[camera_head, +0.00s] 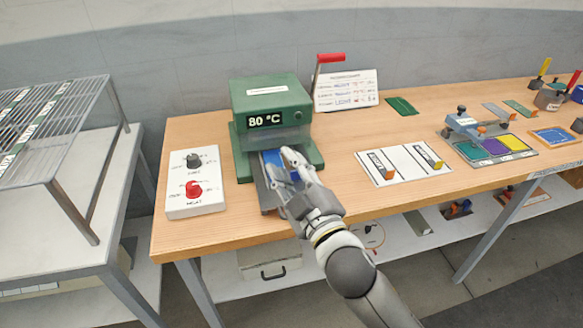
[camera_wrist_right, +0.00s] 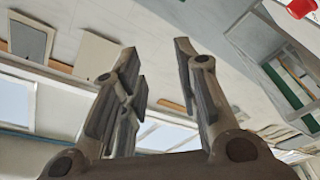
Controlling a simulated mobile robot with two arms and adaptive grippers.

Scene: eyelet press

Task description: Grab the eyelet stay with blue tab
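My right gripper (camera_head: 288,165) is in front of the green press (camera_head: 270,100), over the tray that sticks out of its base. In the right wrist view its two fingers (camera_wrist_right: 156,55) stand apart with nothing seen between them. A blue piece (camera_head: 273,160) shows on the tray beside and partly behind the fingers; I cannot tell whether it is the eyelet stay's tab. Two dark strips with orange or yellow tabs, one of them a near strip (camera_head: 378,165), lie on a white mat (camera_head: 405,158) to the right. My left gripper is out of view.
A control box (camera_head: 195,182) with a black and a red knob is left of the press. The press has a red-handled lever (camera_head: 331,58). A white card (camera_head: 346,90) stands behind. Coloured trays and a blue-grey fixture (camera_head: 470,125) are at the right. A wire rack (camera_head: 45,125) is left.

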